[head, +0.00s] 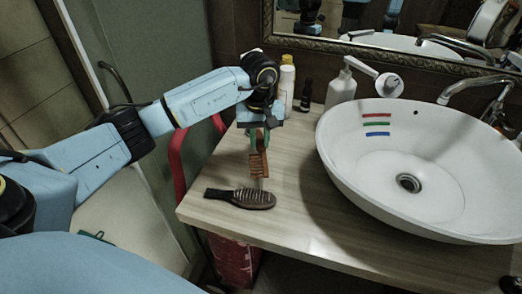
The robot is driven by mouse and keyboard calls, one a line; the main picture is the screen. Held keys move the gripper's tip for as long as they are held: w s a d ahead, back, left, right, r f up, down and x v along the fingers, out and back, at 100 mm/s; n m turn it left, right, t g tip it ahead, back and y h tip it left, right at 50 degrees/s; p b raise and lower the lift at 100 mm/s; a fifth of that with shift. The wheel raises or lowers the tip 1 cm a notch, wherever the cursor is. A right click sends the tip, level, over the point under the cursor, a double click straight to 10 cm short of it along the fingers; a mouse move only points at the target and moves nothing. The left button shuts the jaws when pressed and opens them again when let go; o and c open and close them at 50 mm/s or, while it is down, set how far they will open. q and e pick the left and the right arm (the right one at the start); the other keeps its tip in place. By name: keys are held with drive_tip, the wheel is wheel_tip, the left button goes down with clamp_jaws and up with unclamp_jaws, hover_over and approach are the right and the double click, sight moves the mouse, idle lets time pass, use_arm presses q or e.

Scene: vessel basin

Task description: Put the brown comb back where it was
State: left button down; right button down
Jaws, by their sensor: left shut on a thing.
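My left gripper (259,137) is above the left part of the wooden counter, pointing down. It is shut on the brown comb (259,163), which hangs roughly upright below the fingers. The fingers hide the comb's upper part. The comb's lower end is just above or behind a dark brown hairbrush (241,198) lying on the counter near its front left edge; I cannot tell whether they touch. My right gripper does not show.
A white oval basin (335,165) fills the right of the counter (300,235), with red, green and blue strips inside. A white pump bottle (341,89), a yellow-capped bottle (287,84) and a small dark bottle (306,96) stand at the back. Counter between hairbrush and basin is clear.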

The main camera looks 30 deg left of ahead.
sight(260, 143)
use_arm(q)
drive_tip(key=shift+f, duration=2)
drive_tip(key=shift+f, duration=0.1)
drive_tip(key=c, duration=1.3)
unclamp_jaws()
wheel_tip(260, 143, up, 12)
drive_tip(key=shift+r, duration=0.15)
